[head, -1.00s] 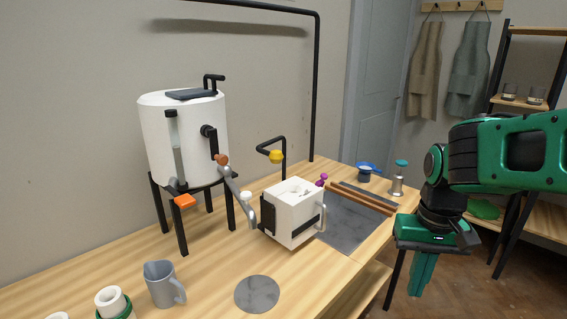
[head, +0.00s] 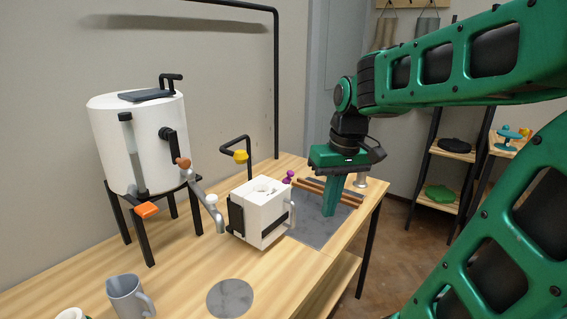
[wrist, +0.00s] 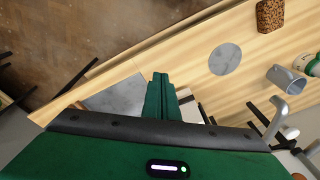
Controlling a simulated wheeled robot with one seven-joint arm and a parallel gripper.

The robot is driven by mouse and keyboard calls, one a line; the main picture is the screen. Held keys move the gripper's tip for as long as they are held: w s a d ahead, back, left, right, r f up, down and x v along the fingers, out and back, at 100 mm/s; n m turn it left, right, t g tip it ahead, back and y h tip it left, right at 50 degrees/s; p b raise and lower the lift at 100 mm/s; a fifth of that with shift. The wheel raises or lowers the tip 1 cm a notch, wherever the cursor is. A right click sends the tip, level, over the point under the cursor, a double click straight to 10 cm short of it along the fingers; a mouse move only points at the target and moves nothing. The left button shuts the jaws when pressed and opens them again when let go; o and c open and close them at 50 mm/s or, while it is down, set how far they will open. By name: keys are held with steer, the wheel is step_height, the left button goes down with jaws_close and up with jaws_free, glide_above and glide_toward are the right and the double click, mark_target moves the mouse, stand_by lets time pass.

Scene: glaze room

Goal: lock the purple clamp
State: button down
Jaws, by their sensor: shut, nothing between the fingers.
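The purple clamp (head: 288,177) is a small knobbed piece at the back right of the white box-shaped mold (head: 262,232) on the table. It is small, and I cannot tell its lever's exact position. My gripper (head: 329,212) points down over the grey slab, to the right of the mold and apart from the clamp. Its green fingers are together and empty. In the wrist view the closed fingers (wrist: 160,80) show over the slab, and the clamp does not show there.
A white tank (head: 138,140) on black legs stands left, its spout by the mold. Brown sticks (head: 345,198) lie on the grey slab (head: 312,233) behind my gripper. A grey pitcher (head: 127,297) and a round grey disc (head: 230,298) are in front. A yellow-tipped black hook (head: 240,156) rises behind the mold.

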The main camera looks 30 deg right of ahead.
steer(key=w+d+r+n+t, duration=0.1)
steer(key=w+r+n, duration=0.3)
steer(key=w, duration=0.7)
steer(key=w+d+r+n+t, duration=0.1)
steer(key=w+r+n, duration=0.3)
steer(key=w+r, duration=0.5)
steer(key=shift+w+r+n+y, duration=0.15)
steer(key=shift+w+n+y, duration=0.15)
steer(key=shift+w, duration=0.8)
steer(key=shift+d, duration=0.1)
glide_above(286, 178)
steer(key=shift+w+f, duration=0.1)
steer(key=shift+f, duration=5.75)
